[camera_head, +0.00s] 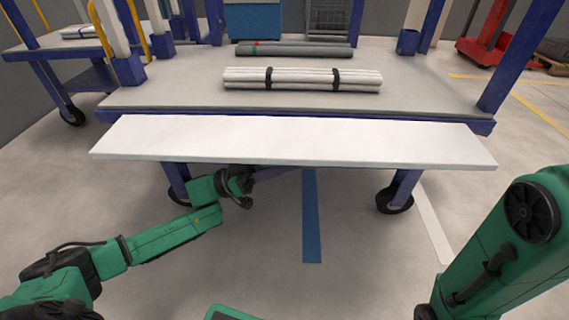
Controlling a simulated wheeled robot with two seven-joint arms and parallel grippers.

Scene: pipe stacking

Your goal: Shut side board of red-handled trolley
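A long white side board (295,139) sticks out toward me along the near edge of the blue-framed trolley (180,97). It lies roughly level, swung down from the trolley's side. No red handle is clearly seen on this trolley. My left gripper (243,188) is just below the board's near edge, left of its middle. Its fingers are dark and small, partly hidden, and I cannot tell whether they touch the board. My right arm rises at the lower right, and its gripper is out of view.
A strapped bundle of white pipes (305,79) and dark grey pipes (293,49) lie on the trolley deck. Another trolley with yellow handles (103,30) stands at left. A red cart (490,52) stands at far right. Black wheels (394,200) are below the deck. Floor in front is clear.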

